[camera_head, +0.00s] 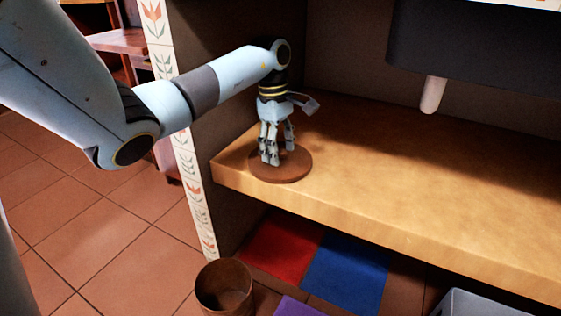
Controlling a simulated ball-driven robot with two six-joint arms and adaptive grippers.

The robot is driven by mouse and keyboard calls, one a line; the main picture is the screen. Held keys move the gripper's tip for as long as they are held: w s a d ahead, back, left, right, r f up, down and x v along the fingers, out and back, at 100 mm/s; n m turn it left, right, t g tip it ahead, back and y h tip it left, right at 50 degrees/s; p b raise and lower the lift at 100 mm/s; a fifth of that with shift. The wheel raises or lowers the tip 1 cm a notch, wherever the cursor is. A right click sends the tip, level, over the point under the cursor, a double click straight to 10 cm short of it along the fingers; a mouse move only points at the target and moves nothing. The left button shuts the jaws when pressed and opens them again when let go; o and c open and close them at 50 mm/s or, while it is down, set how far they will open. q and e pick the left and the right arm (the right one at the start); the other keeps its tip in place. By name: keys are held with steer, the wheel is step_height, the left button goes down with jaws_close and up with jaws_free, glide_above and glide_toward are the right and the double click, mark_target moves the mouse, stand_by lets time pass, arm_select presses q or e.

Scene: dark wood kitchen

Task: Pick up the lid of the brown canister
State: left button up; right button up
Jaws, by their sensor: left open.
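The lid (294,172), a flat round brown disc, lies on the wooden shelf near its left front corner. The brown canister (212,296) stands below on the floor, in front of the shelf, with its top open. My left gripper (274,158) points straight down over the lid. Its fingers are open, with the tips close to the lid's upper face; I cannot tell whether they touch it. The gripper hides part of the lid's back and middle. My right gripper is out of view.
The wooden shelf (420,195) is bare to the right of the lid. A tiled side wall (186,150) rises at its left end. A dark unit with a white rod (433,95) hangs above. Red (283,247) and blue (345,273) squares and a grey bin (470,303) lie below.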

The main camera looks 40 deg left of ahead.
mark_target(284, 152)
arm_select(q)
steer(key=c, duration=1)
steer(key=shift+r, duration=0.1)
steer(key=shift+c, duration=0.2)
